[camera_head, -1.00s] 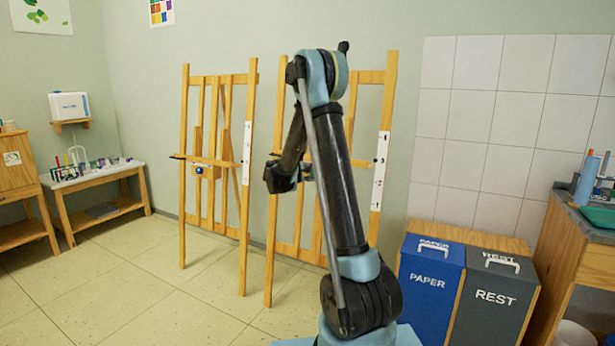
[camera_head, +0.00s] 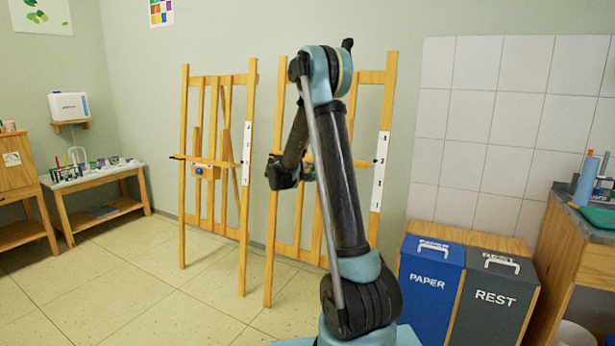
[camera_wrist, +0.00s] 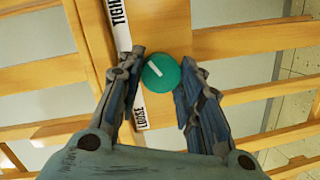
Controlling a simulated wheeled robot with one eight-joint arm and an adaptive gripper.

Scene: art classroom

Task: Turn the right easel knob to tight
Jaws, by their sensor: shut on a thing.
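The right easel (camera_head: 391,90) is wooden and stands against the wall, partly hidden behind my arm. Its round green knob (camera_wrist: 167,79) sits between my fingers in the wrist view. A white line on the knob points up and left in that view. My gripper (camera_wrist: 160,85) is shut on the knob, one finger on each side. In the head view a sliver of green shows beside my dark wrist.
The left easel (camera_head: 248,110) stands close by, with a blue knob (camera_head: 199,171). A blue PAPER bin (camera_head: 428,300) and a grey REST bin (camera_head: 497,320) stand at the right, near a wooden counter (camera_head: 575,245). Open floor lies in front at left.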

